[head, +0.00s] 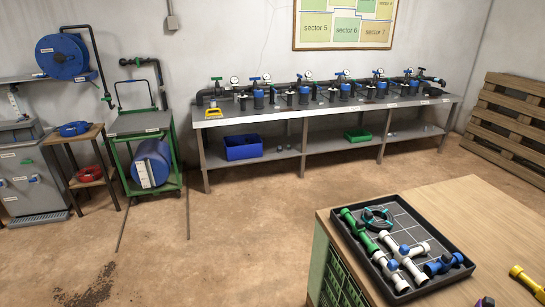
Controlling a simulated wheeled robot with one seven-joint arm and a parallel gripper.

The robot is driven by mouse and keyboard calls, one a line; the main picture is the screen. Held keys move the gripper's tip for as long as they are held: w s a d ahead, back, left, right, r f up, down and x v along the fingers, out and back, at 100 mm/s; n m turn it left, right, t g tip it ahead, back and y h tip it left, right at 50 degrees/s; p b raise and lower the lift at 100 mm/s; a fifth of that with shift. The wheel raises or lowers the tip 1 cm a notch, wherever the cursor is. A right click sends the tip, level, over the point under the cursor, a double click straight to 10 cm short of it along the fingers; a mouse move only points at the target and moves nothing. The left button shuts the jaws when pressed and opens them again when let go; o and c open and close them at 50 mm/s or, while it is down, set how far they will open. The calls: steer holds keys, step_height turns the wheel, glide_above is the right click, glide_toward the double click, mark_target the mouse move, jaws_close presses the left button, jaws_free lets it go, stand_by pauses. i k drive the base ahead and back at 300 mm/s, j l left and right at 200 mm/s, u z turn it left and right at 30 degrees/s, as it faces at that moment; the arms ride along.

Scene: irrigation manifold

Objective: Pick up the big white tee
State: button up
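White pipe fittings lie in a black tray (462,243) on the wooden table at the lower right. One white tee-shaped piece (417,249) lies near the middle of the tray, with a blue part against it. Another white piece (398,281) lies in the tray's near corner, also beside a blue part. From here I cannot tell for sure which of the two is the big white tee. My gripper is not in view.
The tray also holds a green pipe piece (360,229), a dark ring-shaped part (377,217) and a blue fitting (444,264). A yellow fitting (526,283) lies on the table (440,195) to the right. A long manifold bench (330,108) stands along the wall. Open floor lies left of the table.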

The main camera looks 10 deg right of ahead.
mark_target(403, 254)
steer(key=i+j+z, duration=0.15)
steer(key=i+z, duration=0.35)
steer(key=i+j+z, duration=0.3)
steer(key=z, duration=0.2)
steer(key=i+j+z, duration=0.45)
steer(key=k+j, duration=0.05)
steer(key=k, duration=0.05)
